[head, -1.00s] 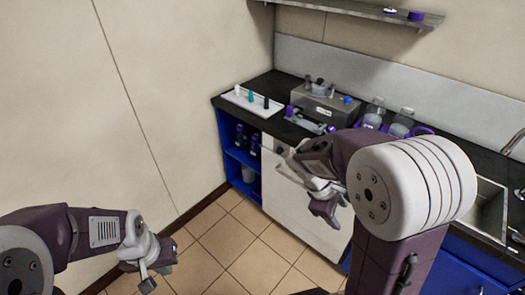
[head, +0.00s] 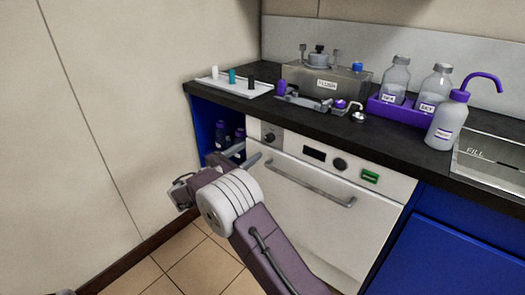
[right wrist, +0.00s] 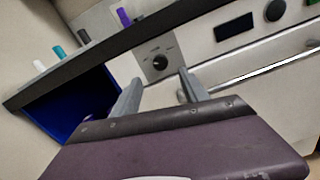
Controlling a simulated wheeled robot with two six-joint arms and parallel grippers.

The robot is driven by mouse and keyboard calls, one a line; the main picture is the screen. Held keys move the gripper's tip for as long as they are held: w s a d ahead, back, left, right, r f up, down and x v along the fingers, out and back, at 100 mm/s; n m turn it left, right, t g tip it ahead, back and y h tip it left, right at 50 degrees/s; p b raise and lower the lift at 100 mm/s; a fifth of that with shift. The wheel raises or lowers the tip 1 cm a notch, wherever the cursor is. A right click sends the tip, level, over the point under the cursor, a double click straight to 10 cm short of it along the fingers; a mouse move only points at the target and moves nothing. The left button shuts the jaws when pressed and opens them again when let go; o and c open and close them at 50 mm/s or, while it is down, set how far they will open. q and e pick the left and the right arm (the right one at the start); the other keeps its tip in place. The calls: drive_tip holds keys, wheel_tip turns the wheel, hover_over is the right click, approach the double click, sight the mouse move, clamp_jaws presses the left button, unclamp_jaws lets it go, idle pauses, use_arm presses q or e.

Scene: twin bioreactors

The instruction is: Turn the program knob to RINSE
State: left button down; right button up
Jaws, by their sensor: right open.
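The program knob is a small dark round knob (head: 269,138) at the left end of the white appliance's front panel. In the right wrist view the knob (right wrist: 160,62) sits on a grey plate with small markings too small to read. My right gripper (head: 253,152) is open and empty, its fingers pointing toward the panel just left of and below the knob. In the right wrist view its fingertips (right wrist: 158,79) lie on either side below the knob, apart from it. My left gripper cannot be made out.
The panel also has a dark display (head: 315,153), a round dark button (head: 340,164) and a green switch (head: 370,176). A bar handle (head: 310,185) juts out below. The black countertop (head: 300,115) overhangs above. An open blue cabinet (head: 205,125) lies left.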

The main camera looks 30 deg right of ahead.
sight(268, 139)
drive_tip(key=b+x, duration=0.3)
drive_tip(key=x, duration=0.5)
drive_tip(key=shift+d, duration=0.25)
drive_tip(key=shift+w+d+r, duration=0.1)
drive_tip(key=shift+d, duration=0.2)
drive_tip(key=shift+c, duration=0.3)
clamp_jaws()
